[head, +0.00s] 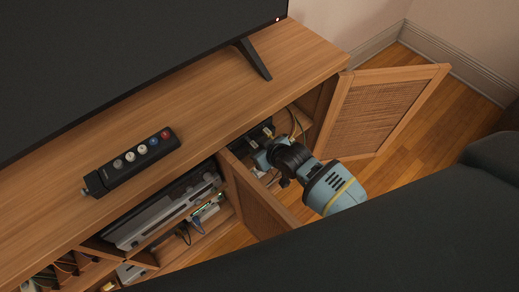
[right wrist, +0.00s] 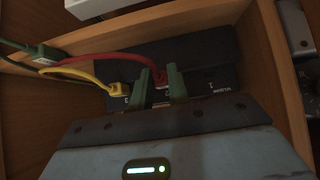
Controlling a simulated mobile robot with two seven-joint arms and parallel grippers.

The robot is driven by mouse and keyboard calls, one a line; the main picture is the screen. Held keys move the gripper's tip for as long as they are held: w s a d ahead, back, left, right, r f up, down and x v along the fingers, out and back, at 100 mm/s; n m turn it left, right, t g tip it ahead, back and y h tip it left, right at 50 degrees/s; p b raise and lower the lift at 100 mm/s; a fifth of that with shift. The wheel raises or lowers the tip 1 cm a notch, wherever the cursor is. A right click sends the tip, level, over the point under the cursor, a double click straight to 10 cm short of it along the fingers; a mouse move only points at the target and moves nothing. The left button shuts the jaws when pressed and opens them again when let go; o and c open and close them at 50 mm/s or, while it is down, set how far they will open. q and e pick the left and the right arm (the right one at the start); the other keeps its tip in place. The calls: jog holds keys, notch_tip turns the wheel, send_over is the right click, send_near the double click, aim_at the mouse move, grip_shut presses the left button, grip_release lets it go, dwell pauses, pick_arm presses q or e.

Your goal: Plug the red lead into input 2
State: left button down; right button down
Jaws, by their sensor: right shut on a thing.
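In the right wrist view, my right gripper (right wrist: 162,88) is shut on the plug of the red lead (right wrist: 95,66), with one green fingertip on each side. The plug is over the black input box (right wrist: 200,58), at the spot marked 2, between the marks 1 and 3. Whether it is seated in the socket or just in front of it, I cannot tell. In the head view, my right gripper (head: 268,157) reaches into the open cabinet compartment, and the arm hides most of the box (head: 258,131). My left gripper is not in view.
A yellow lead (right wrist: 92,80) ends at the mark 3. A green lead (right wrist: 42,50) lies at the left. Open cabinet doors (head: 383,108) and (head: 258,205) flank my arm. The dark sofa (head: 400,230) is close in front. A button box (head: 140,158) lies on the cabinet top.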

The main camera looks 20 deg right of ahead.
jog(key=shift+w+a, duration=0.2)
jog(key=shift+w, duration=0.4)
jog(key=c, duration=1.3)
grip_release()
jog(key=shift+o, duration=0.2)
jog(key=shift+s+d+r, duration=0.15)
jog(key=shift+s+r, duration=0.3)
jog(key=p+v, duration=0.1)
jog(key=v, duration=0.5)
jog(key=shift+s+p, duration=0.2)
jog(key=shift+p, duration=0.15)
jog(key=shift+s+d+r, duration=0.1)
